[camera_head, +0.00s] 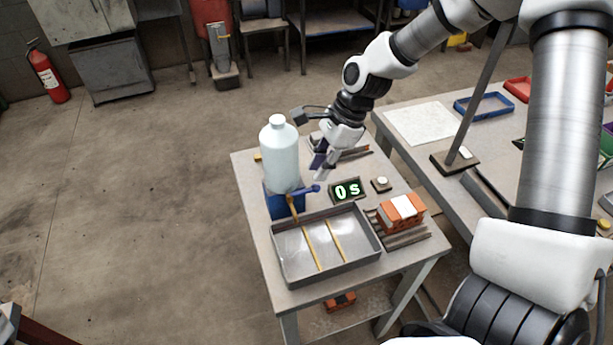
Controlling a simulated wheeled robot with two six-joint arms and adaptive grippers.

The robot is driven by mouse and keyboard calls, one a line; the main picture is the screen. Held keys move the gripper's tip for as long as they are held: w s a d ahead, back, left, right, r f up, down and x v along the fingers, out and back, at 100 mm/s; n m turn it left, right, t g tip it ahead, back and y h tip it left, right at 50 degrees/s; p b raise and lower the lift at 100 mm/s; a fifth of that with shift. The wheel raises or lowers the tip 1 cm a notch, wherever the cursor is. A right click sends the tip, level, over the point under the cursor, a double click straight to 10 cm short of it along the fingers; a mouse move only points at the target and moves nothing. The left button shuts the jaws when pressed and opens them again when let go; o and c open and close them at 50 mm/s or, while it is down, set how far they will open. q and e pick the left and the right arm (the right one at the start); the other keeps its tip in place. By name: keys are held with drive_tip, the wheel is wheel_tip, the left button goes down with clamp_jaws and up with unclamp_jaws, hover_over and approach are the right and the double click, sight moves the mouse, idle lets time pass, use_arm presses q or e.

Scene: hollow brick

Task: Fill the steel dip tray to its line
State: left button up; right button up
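The steel dip tray (353,271) is a shallow grey rectangular pan at the front of the small table. Two yellowish strips show inside it; I cannot tell whether it holds any liquid. A pale bottle (280,158) stands upright on a blue stand (279,206) behind the tray's left end. A blue lever-like tap (306,190) sticks out to the right below the bottle, and a tan spout-like piece (292,208) points down towards the tray. My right gripper (319,166) points down just above and behind the tap; its finger gap is unclear. My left gripper is out of view.
A display reading "0 s" (347,190) and a small button box (381,184) sit behind the tray. An orange hollow brick (402,210) lies on a dark rack (405,239) to the right. A larger table (401,96) with trays and a post stands further right.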

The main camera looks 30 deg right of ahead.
sight(308, 189)
drive_tip(key=x, duration=0.3)
drive_tip(key=b+x, duration=0.1)
drive_tip(key=x, duration=0.1)
drive_tip(key=shift+w+d+f, duration=0.2)
drive_tip(key=shift+f, duration=0.05)
drive_tip(key=shift+w+a+f, duration=0.1)
drive_tip(key=shift+w+f, duration=0.1)
drive_tip(key=shift+s+r, duration=0.2)
drive_tip(key=shift+s, duration=0.05)
clamp_jaws()
